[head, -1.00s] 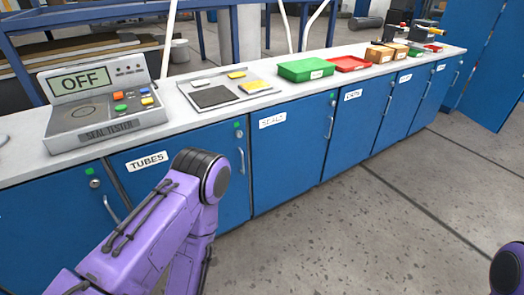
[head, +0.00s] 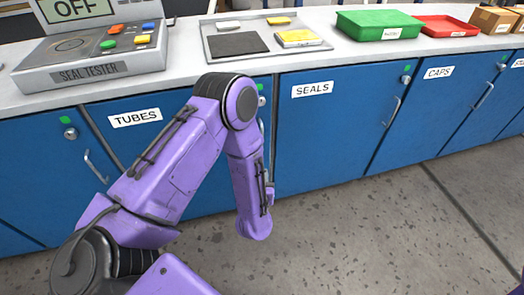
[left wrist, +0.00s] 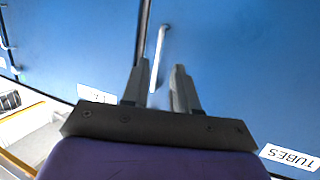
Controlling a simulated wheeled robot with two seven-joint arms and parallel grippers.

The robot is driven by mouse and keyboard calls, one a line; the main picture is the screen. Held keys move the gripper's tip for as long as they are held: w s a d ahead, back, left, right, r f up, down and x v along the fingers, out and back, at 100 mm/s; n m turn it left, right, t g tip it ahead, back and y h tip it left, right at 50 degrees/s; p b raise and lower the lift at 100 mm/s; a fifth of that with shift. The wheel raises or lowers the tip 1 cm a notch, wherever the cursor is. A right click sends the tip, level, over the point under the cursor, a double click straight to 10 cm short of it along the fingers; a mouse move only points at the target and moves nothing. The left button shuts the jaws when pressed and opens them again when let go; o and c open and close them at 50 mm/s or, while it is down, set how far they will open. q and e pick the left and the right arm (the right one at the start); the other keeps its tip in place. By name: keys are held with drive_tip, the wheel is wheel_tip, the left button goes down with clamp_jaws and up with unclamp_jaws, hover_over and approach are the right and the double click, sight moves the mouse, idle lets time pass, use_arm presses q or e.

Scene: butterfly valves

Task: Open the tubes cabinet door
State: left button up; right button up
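The tubes cabinet door is blue, with a TUBES label (head: 137,117); in the left wrist view the label (left wrist: 290,157) is upside down. The door looks closed. Its metal bar handle (left wrist: 158,58) shows in the left wrist view just right of the door seam. My left gripper (left wrist: 159,70) is open, with the handle appearing between its two fingers; I cannot tell how deep it sits or whether they touch. In the head view my left arm covers the door's right part and most of the handle, and the fingers are not visible. My right gripper is not in view.
The SEALS door (head: 330,130) and CAPS door (head: 440,105) are closed to the right. On the worktop stand the seal tester (head: 90,45), a green tray (head: 378,24) and a red tray (head: 445,26). The floor (head: 350,240) in front is clear.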

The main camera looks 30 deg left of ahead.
use_arm(q)
drive_tip(key=w+a+r+y, duration=0.1)
drive_tip(key=w+a, duration=0.1)
drive_tip(key=w, duration=0.2)
drive_tip(key=w+a+r+n+y+b, duration=0.1)
drive_tip(key=w+a, duration=0.2)
drive_tip(key=w, duration=0.1)
drive_tip(key=w+a+r+t+y, duration=0.1)
drive_tip(key=w+a, duration=0.1)
drive_tip(key=w, duration=0.3)
drive_tip(key=shift+a+n+y+b, duration=0.3)
drive_tip(key=shift+a+b, duration=0.1)
drive_tip(key=shift+s, duration=0.1)
clamp_jaws()
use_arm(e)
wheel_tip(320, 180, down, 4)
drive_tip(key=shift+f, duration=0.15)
